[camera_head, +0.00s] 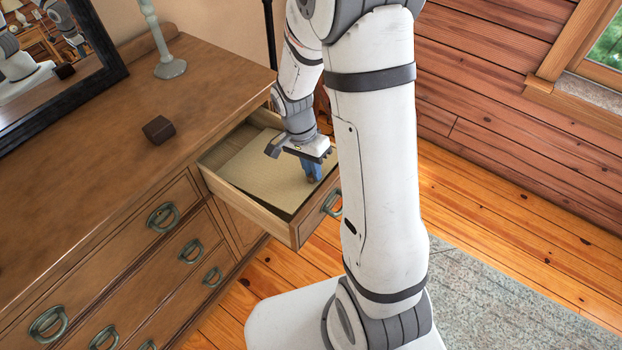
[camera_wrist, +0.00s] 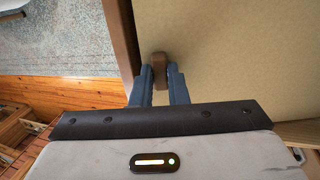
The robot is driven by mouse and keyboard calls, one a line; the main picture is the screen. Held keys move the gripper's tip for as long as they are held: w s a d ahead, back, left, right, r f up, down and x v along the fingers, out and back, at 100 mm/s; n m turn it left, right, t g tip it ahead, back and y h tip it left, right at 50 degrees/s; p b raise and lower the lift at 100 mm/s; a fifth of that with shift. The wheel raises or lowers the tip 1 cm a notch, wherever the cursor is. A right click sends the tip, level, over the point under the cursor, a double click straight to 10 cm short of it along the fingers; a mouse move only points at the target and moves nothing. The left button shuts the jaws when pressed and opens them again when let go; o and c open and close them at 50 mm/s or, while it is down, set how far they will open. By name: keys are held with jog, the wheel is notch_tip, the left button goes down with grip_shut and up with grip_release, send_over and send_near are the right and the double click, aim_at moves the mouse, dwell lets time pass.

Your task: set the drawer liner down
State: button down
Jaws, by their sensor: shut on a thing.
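The drawer liner (camera_head: 250,165) is a flat pale-beige sheet inside the open top drawer (camera_head: 245,208) of the wooden dresser. In the wrist view the liner (camera_wrist: 230,60) fills the upper right, with a drawer wall along its left side. My gripper (camera_head: 314,172) points down over the drawer's front right part. In the wrist view its blue fingers (camera_wrist: 159,80) are shut on a small brown tab (camera_wrist: 160,66) at the liner's edge. The arm and gripper hide part of the liner's right side. I cannot tell whether all of the liner rests on the drawer bottom.
The dresser top (camera_head: 100,160) holds a small dark brown block (camera_head: 158,130), a pale green candlestick (camera_head: 168,62) and a dark-framed mirror (camera_head: 112,72). Ring handles (camera_head: 163,215) stick out from the drawer fronts. A grey rug (camera_head: 500,300) lies on the plank floor at right.

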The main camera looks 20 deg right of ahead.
jog(key=shift+w+a+x, duration=0.1)
jog(key=shift+w+x, duration=0.05)
jog(key=shift+x, duration=0.65)
jog(key=shift+w+a+x, duration=0.1)
jog(key=shift+w+x, duration=0.05)
jog(key=shift+x, duration=0.6)
jog(key=shift+w+a+x, duration=0.1)
jog(key=shift+w+x, duration=0.05)
jog(key=shift+x, duration=0.65)
jog(key=shift+f, duration=0.2)
jog(key=c, duration=1.4)
grip_release()
